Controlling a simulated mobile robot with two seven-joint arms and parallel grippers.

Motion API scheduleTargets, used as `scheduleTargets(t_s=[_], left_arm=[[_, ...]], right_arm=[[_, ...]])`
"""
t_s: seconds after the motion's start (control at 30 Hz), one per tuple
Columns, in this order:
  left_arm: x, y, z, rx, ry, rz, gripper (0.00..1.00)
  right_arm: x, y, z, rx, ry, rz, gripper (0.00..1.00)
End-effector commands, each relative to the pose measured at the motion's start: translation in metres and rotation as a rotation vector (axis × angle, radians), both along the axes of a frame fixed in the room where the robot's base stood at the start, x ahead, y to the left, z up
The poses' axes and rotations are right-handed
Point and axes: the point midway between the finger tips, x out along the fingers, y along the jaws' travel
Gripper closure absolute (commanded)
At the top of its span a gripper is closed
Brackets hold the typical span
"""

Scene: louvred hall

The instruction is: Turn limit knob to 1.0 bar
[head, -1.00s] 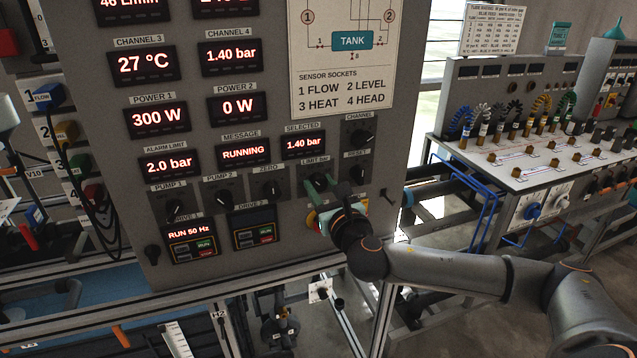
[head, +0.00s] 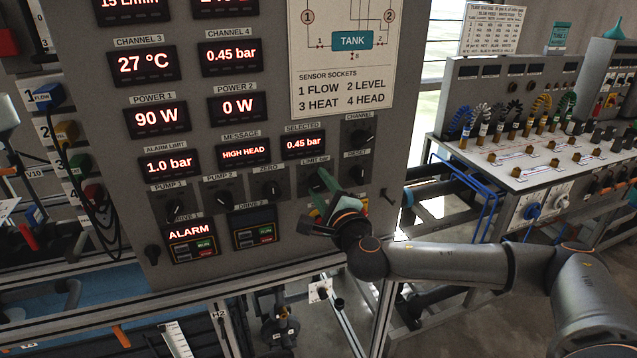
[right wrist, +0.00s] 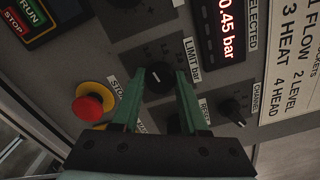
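The limit knob (right wrist: 158,77) is a round black knob with a pale pointer line, under the "LIMIT bar" label on the grey panel. In the head view my right gripper (head: 326,186) reaches the panel from the lower right and mostly covers the knob. The alarm limit display (head: 168,163) reads 1.0 bar. My left gripper is not in view.
A red stop button (right wrist: 90,104) sits close beside the gripper. The reset knob (head: 357,174) and channel knob (head: 358,137) are near. The message display (head: 243,153) reads HIGH HEAD, the drive display (head: 190,233) ALARM. A bench (head: 530,160) with cables stands right.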

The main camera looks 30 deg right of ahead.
Motion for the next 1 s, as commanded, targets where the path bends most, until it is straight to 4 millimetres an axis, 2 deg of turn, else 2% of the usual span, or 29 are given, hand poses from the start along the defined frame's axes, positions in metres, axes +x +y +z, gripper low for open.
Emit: scheduleTargets(t_s=[0.03, 0.27, 0.57, 1.0], left_arm=[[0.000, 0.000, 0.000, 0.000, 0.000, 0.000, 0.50], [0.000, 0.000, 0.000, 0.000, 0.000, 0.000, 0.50], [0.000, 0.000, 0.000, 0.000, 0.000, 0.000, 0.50], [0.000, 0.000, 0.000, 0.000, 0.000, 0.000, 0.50]], right_arm=[[0.000, 0.000, 0.000, 0.000, 0.001, 0.000, 0.49], [0.000, 0.000, 0.000, 0.002, -0.001, 0.001, 0.24], [-0.003, 0.001, 0.000, 0.002, -0.001, 0.002, 0.24], [-0.054, 0.014, 0.000, 0.002, 0.000, 0.003, 0.24]])
